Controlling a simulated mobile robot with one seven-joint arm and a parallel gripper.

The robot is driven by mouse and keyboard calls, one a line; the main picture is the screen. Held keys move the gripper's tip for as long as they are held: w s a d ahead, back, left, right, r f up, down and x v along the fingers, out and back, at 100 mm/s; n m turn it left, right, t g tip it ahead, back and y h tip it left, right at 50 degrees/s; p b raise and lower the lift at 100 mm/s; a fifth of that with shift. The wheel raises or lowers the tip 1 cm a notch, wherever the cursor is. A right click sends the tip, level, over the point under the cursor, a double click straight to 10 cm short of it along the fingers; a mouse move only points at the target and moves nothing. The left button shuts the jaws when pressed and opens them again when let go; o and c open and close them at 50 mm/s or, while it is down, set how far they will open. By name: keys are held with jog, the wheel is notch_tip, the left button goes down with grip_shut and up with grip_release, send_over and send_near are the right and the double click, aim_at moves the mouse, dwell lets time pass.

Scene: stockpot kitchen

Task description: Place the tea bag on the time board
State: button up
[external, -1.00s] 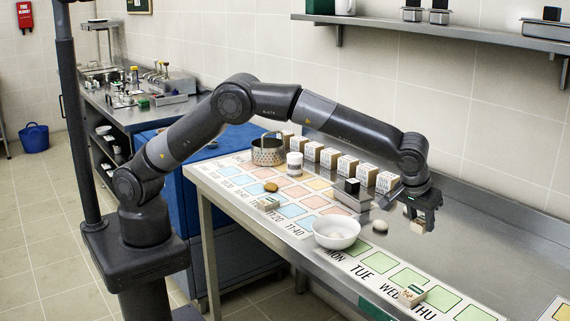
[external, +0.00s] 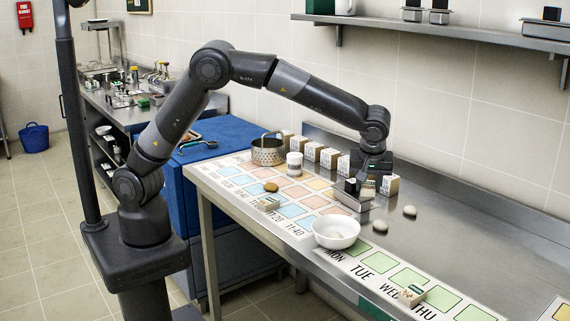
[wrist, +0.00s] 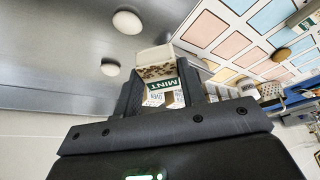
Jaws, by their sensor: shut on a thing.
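My gripper (external: 368,184) is shut on the tea bag (wrist: 160,78), a small pale packet with a green MINT label and brown specks. In the external view the tea bag (external: 369,190) is partly hidden by the fingers, and it is held by the row of labelled boxes, right of the time board. The time board (external: 293,211) lies flat on the steel table, with blue, pink and yellow squares and printed times. The board (wrist: 232,45) also shows at the upper right of the wrist view, apart from the tea bag.
A white bowl (external: 336,232) stands near the board's front end. Two pale egg-like things (external: 380,226) (external: 410,210) lie on bare steel. Labelled boxes (external: 329,158), a white jar (external: 295,165) and a metal pot (external: 268,152) stand along the back. A weekday board (external: 408,278) lies in front.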

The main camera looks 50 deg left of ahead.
jog(key=s+a+n+g+y, duration=0.1)
jog(key=s+a+n+g, duration=0.2)
jog(key=a+n, duration=1.15)
jog(key=m, duration=0.5)
send_near(309, 189)
jog(key=shift+s+a+f, duration=0.2)
jog(key=shift+a+f, duration=0.5)
jog(key=shift+a, duration=0.1)
jog(key=shift+w+a+f, duration=0.2)
jog(key=shift+f, duration=1.95)
jog(key=o, duration=0.9)
jog(key=shift+f, duration=0.1)
jog(key=shift+o, duration=0.2)
